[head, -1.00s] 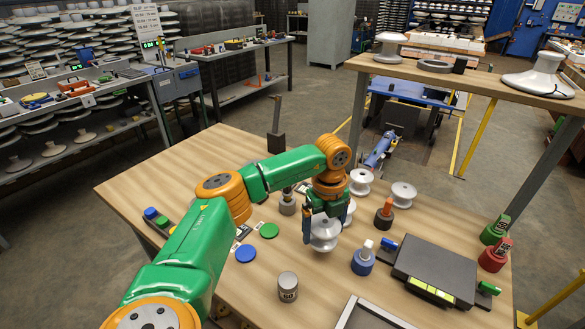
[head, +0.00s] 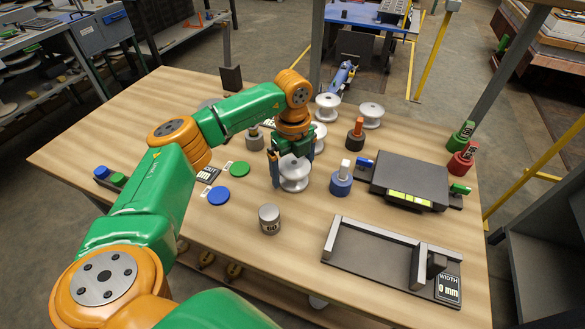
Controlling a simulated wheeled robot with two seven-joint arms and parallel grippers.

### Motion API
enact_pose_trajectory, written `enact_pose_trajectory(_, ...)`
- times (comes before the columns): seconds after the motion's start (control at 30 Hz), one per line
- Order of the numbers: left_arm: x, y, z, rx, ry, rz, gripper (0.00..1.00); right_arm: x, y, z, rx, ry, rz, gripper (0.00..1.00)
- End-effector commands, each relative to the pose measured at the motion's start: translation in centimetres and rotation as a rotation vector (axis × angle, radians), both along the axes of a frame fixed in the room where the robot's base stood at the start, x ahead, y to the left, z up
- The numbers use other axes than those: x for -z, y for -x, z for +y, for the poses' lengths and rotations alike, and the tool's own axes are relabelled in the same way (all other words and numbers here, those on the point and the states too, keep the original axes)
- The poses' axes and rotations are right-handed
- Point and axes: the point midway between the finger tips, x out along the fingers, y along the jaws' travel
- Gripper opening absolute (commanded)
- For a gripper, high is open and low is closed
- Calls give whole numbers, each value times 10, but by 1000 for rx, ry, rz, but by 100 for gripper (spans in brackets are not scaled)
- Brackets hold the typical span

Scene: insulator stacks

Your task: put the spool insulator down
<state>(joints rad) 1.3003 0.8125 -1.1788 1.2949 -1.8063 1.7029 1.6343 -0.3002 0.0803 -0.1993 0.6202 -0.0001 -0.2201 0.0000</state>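A white spool insulator (head: 294,176) is between the fingers of my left gripper (head: 291,168), near the middle of the wooden table (head: 130,125). The fingers sit at its sides and look closed on it. It is upright and low at the tabletop; I cannot tell whether its base touches the wood. Another white spool (head: 319,135) stands just behind it, partly hidden by the gripper. Two more white spools, one (head: 327,106) and another (head: 371,114), stand farther back. My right gripper is not in view.
A width gauge frame (head: 375,250) lies front right. Blue (head: 218,196) and green discs (head: 239,169) lie left.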

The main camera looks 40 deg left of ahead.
Motion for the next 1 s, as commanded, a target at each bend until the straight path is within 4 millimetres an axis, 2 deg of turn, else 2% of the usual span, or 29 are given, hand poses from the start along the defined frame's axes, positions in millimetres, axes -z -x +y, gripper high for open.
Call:
enact_pose_trajectory(0.17,-23,-1,0,0,1,-6,100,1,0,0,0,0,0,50)
enact_pose_trajectory(0.4,-82,-1,-1,1,1,-5,100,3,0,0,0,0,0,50)
enact_pose_trajectory(0.6,-118,0,0,0,0,-2,100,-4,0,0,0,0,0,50)
enact_pose_trajectory(1.0,-122,0,0,1,0,-1,100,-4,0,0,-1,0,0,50)
